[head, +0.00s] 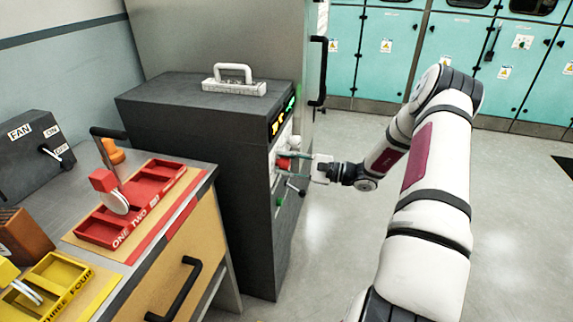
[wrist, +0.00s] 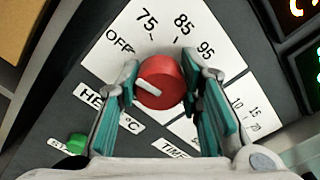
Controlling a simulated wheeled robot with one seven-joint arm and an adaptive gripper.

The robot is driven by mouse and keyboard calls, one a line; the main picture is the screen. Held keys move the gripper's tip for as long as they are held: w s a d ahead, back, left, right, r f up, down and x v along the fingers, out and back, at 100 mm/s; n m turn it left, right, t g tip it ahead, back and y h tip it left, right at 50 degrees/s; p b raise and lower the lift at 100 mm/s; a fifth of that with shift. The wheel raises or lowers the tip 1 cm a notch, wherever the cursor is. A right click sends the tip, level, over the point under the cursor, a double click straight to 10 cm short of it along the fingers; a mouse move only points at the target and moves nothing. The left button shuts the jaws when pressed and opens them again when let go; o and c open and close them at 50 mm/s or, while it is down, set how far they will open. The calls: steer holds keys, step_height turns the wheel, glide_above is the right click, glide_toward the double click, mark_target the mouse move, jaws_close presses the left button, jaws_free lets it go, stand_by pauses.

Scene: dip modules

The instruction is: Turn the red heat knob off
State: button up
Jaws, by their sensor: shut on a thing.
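The red heat knob (wrist: 168,78) sits on the front panel of a dark machine, on a white dial plate marked OFF, 75, 85 and 95. Its white pointer mark lies on the left side of the knob, towards the side where OFF is printed; I cannot tell whether it lines up exactly. My gripper (wrist: 163,88) is shut on the knob, one teal-padded finger on each side. In the head view the knob (head: 283,163) shows red by my gripper (head: 298,164), which reaches the panel from the right.
A green button (wrist: 77,141) and a second, timer dial are close to the fingers. The dark machine (head: 190,120) carries a white handle (head: 234,79) on top. The bench at left holds a red tray (head: 130,245), a yellow tray (head: 50,300) and a FAN switch box (head: 32,142). The floor at right is clear.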

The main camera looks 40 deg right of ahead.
steer(key=o, duration=1.2)
steer(key=v, duration=1.2)
